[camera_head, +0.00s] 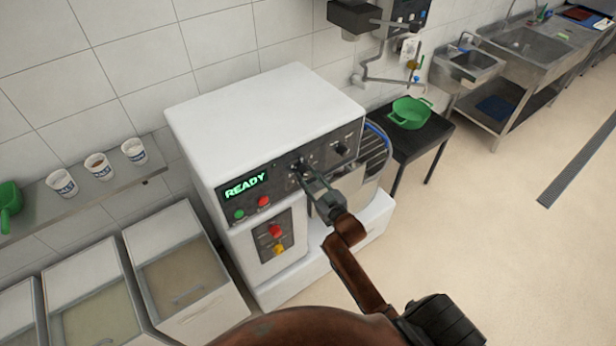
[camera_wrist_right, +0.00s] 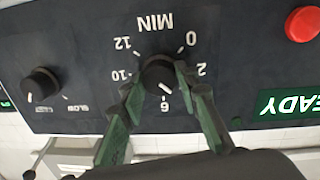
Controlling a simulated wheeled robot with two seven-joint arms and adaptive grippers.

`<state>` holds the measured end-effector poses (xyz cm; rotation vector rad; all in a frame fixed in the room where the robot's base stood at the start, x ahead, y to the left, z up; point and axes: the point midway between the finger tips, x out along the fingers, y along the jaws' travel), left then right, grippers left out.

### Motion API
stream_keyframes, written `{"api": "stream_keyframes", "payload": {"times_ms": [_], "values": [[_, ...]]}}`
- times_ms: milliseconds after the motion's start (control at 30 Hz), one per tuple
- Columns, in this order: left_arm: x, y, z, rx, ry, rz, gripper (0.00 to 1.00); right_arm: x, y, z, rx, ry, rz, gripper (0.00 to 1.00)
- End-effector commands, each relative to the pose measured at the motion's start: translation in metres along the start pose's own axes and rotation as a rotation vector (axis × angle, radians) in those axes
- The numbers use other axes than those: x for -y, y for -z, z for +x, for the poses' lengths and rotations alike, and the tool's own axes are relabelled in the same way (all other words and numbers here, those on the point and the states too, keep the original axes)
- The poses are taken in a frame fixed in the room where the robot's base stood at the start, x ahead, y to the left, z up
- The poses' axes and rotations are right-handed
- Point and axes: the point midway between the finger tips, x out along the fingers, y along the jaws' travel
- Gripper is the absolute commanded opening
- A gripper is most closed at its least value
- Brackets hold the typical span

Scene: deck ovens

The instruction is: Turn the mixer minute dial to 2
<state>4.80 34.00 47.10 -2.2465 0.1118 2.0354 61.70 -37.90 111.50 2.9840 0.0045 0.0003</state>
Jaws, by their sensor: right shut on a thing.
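The white mixer (camera_head: 270,105) has a dark control panel with a READY display. The black minute dial (camera_wrist_right: 160,74) is in the middle of the right wrist view, under the MIN label, which appears upside down. The marks 0, 2, 6, 10 and 12 show around it; others are hidden behind the fingers. A pale mark on the dial seems to face the 6. My right gripper (camera_wrist_right: 157,82) is shut on the dial, one green finger on each side. In the head view the right gripper (camera_head: 306,178) reaches the panel and partly covers the dial. My left gripper is not in view.
A second knob (camera_wrist_right: 40,85) is beside the dial, and a red button (camera_wrist_right: 303,24) is near the display. A green bowl (camera_head: 409,112) sits on a dark table right of the mixer. Ingredient bins (camera_head: 180,270) stand at the left. Floor at the right is clear.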

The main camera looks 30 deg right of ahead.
Motion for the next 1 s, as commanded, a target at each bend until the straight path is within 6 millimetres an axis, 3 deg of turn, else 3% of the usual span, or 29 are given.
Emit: {"api": "stream_keyframes", "payload": {"times_ms": [467,1000], "values": [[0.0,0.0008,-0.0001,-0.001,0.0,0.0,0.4,0.0005,-0.001,0.0001,-0.004,0.0,-0.074,0.05],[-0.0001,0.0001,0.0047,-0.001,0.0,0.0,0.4,0.0001,-0.0024,0.0003,-0.036,-0.005,-0.495,0.05]]}}
